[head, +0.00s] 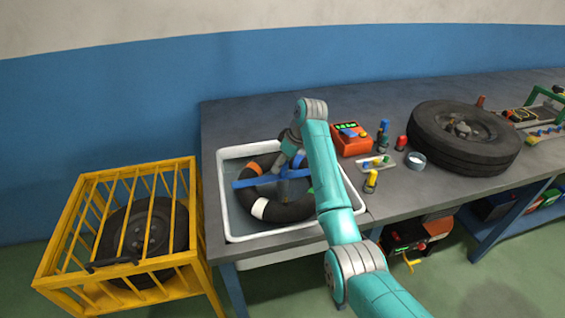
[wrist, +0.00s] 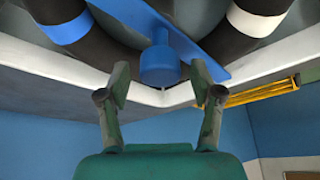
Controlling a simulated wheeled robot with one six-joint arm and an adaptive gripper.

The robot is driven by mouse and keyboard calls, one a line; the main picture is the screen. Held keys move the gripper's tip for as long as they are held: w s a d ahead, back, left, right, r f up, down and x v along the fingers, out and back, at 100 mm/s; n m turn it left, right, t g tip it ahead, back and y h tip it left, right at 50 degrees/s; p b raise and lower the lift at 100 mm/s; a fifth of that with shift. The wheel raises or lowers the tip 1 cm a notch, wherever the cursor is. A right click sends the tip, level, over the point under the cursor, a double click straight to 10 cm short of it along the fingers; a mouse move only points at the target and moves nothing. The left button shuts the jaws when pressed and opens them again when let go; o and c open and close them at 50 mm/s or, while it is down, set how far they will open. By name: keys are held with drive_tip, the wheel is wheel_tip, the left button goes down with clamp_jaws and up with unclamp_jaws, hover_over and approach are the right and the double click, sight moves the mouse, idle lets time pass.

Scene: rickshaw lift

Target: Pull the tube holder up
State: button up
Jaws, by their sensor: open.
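The tube holder (head: 258,181) is a blue bar lying across a dark inner tube (head: 284,210) in the white basin. The tube has orange, white and green bands in the head view. In the wrist view, the blue holder (wrist: 185,45) has a round knob (wrist: 160,65) that shows between my fingertips. My gripper (wrist: 162,78) is open, with one finger on each side of the knob; I cannot tell if either touches it. In the head view my gripper (head: 290,163) is over the basin, partly hidden by my arm.
The white basin (head: 222,195) is set into a grey workbench (head: 255,112). A yellow cage (head: 60,235) with a wheel stands at the left. To the right are a red device (head: 350,139), small colored parts and a large tire (head: 463,140). A blue wall is behind.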

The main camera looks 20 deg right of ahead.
drive_tip(key=v, duration=1.2)
idle(0.3)
